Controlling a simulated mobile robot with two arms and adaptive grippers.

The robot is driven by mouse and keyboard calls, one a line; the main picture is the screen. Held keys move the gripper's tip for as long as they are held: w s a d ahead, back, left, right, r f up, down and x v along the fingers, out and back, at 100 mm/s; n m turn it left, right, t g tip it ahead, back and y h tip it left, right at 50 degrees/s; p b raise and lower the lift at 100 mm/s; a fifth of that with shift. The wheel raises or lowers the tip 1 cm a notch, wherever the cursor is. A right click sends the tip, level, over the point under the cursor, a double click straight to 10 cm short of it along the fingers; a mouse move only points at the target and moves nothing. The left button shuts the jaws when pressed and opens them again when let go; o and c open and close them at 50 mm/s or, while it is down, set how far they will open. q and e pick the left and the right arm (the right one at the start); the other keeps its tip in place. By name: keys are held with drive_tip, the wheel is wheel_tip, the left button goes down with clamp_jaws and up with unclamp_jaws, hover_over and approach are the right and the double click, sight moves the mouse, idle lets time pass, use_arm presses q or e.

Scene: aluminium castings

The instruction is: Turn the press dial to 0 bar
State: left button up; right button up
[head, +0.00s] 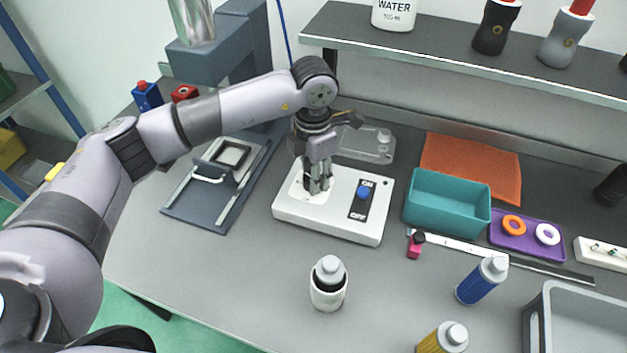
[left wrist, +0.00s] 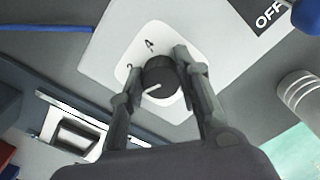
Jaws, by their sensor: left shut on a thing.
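The press dial is a round black knob (left wrist: 160,80) with a white pointer line, on a white scale plate of the light control box (head: 287,207). In the left wrist view the pointer points to the lower left, on the side of the 2 away from the 4. No 0 mark can be made out; the left finger covers part of the plate there. My left gripper (head: 318,187) reaches down over the box and is shut on the dial, one finger on each side. In the head view the fingers hide the dial. My right gripper is not in view.
Right of the dial, the box has a blue toggle (head: 363,192) between ON and OFF. Behind it lies a clear plate (head: 365,146). The grey press (head: 225,50) stands behind my left arm.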

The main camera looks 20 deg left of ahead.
use_arm(q)
drive_tip(key=n+b, duration=0.2)
drive_tip(key=n, duration=0.2)
drive_tip(key=shift+w+a+n, duration=0.1)
drive_tip(key=shift+n, duration=0.2)
idle(0.3)
drive_tip(key=o, duration=1.1)
drive_tip(key=shift+o, duration=0.2)
wheel_tip(320, 180, up, 12)
